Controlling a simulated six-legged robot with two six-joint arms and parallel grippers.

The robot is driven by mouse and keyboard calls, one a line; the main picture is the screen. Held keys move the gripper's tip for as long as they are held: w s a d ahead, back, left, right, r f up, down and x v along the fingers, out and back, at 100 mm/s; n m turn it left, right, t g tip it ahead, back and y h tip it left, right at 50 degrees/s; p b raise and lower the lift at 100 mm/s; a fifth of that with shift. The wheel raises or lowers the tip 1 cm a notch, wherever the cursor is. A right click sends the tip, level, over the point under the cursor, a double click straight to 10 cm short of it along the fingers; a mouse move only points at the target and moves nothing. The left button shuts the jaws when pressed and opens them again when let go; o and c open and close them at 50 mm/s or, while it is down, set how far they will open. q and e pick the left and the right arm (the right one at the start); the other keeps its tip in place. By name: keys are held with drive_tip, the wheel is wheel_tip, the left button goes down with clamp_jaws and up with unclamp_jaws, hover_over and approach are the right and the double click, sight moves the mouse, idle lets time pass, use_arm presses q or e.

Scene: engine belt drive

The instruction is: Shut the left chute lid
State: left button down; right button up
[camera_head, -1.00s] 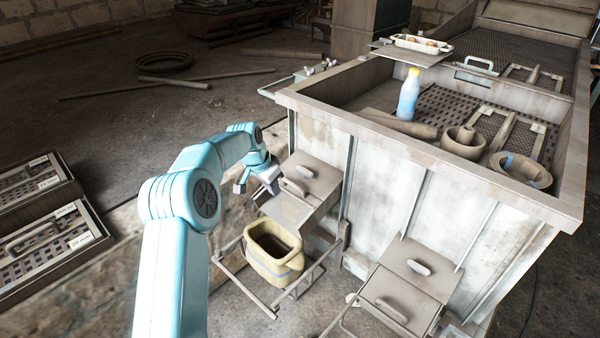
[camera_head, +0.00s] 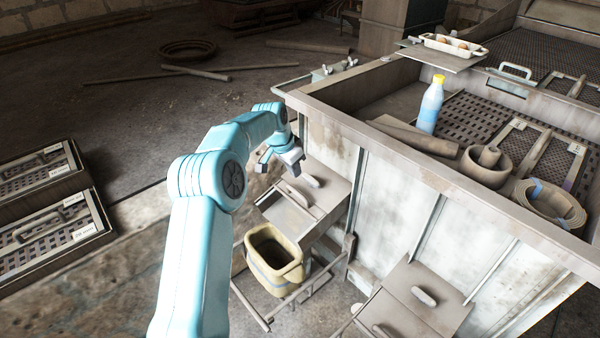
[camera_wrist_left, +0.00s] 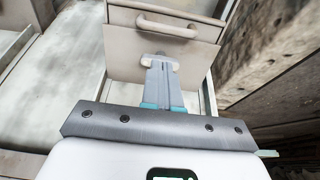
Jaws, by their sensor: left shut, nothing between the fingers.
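The left chute (camera_head: 328,196) sticks out of the side of the big machine. Its grey lid panels carry two bar handles close together (camera_head: 310,181); I cannot tell from the head view how far the lid stands open. My left gripper (camera_head: 289,160) is shut and empty, just above and left of the handles. In the left wrist view its closed fingertips (camera_wrist_left: 160,62) overlap one handle of a grey panel (camera_wrist_left: 118,52); contact is unclear. A second handle (camera_wrist_left: 166,27) shows beyond. The right gripper is out of view.
A yellowish bucket (camera_head: 262,277) stands below the left chute by a metal frame. The right chute (camera_head: 440,290) has similar handles. A blue bottle (camera_head: 431,108) and rolls sit on the machine top.

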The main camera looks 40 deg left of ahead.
use_arm(q)
drive_tip(key=p+x, duration=0.1)
drive_tip(key=x, duration=0.5)
drive_tip(key=shift+f, duration=0.4)
drive_tip(key=shift+w+f+p, duration=0.15)
drive_tip(key=shift+f+p, duration=0.25)
drive_tip(key=shift+f, duration=0.35)
drive_tip(key=shift+w+f, duration=0.3)
drive_tip(key=shift+f, duration=0.1)
drive_tip(key=shift+r, duration=0.1)
drive_tip(key=shift+s, duration=0.1)
